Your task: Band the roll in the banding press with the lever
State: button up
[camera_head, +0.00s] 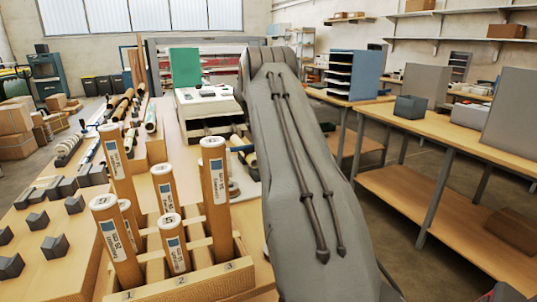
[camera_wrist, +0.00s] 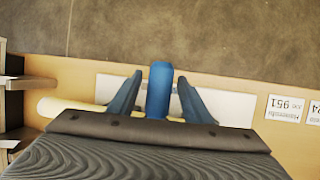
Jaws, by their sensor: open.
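In the wrist view my gripper (camera_wrist: 160,92) is open. Its two blue-grey fingers stand on either side of a blue upright handle (camera_wrist: 159,88), which looks like the press lever, with a gap on each side. A pale plate (camera_wrist: 232,108), apparently part of the banding press, lies below. A cream roll (camera_wrist: 62,106) shows at the left and runs under my gripper; most of it is hidden. In the head view my arm covers the gripper and most of the press. A bit of blue (camera_head: 243,149) shows just left of the arm.
A wooden rack (camera_head: 190,283) with several upright labelled rolls stands in front. Grey blocks (camera_head: 55,247) lie on the left. A white machine (camera_head: 206,101) and a green panel (camera_head: 184,67) stand further back. White labels (camera_wrist: 285,107) lie right of the press.

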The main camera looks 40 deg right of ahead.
jog(key=shift+b+v, duration=0.4)
jog(key=shift+v, duration=1.6)
jog(key=shift+r, duration=0.1)
